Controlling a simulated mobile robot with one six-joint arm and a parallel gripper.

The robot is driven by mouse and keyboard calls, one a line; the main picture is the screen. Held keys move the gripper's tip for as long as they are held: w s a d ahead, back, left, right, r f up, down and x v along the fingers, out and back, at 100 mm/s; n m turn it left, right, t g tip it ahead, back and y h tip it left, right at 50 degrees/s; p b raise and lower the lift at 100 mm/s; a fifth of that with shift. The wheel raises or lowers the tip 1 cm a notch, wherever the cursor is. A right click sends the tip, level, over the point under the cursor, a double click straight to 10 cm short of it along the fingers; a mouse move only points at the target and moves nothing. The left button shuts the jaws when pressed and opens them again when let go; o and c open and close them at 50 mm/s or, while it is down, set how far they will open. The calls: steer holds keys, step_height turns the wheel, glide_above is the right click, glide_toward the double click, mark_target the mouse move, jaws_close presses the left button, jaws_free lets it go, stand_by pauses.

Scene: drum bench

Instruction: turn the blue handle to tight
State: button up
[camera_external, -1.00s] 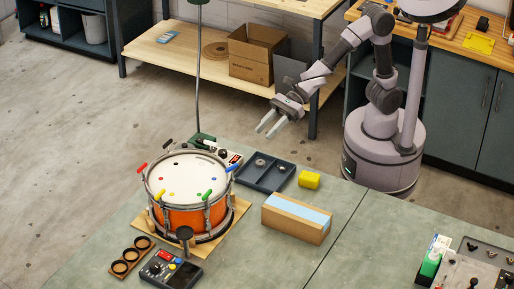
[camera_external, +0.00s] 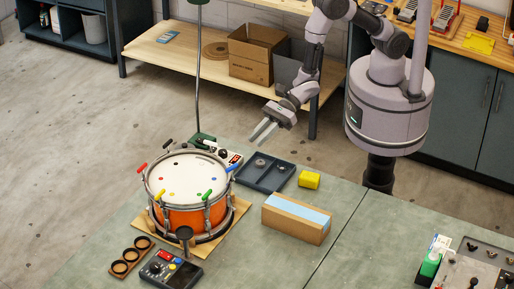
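The orange drum (camera_external: 183,217) stands on a wooden board on the bench, with coloured handles around its rim. The blue handle (camera_external: 231,168) sticks out at the drum's right rear rim, slanting up to the right. My gripper (camera_external: 258,140) is in the air behind and to the right of the blue handle, clear of it. Its two fingers point down and left with a narrow gap between them, and nothing shows in them. Red, black, yellow and green handles sit elsewhere on the rim.
A dark tray (camera_external: 264,174), a yellow block (camera_external: 309,180) and a cardboard box with a blue top (camera_external: 297,217) lie right of the drum. A thin upright pole (camera_external: 197,80) stands behind it. A control box (camera_external: 169,271) and ringed holder (camera_external: 130,256) are in front.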

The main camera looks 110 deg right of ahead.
mark_target(232, 171)
steer(key=x, duration=1.6)
steer(key=shift+w+a+f, duration=0.1)
steer(key=shift+a+f, duration=0.05)
steer(key=shift+f, duration=0.05)
jaws_close()
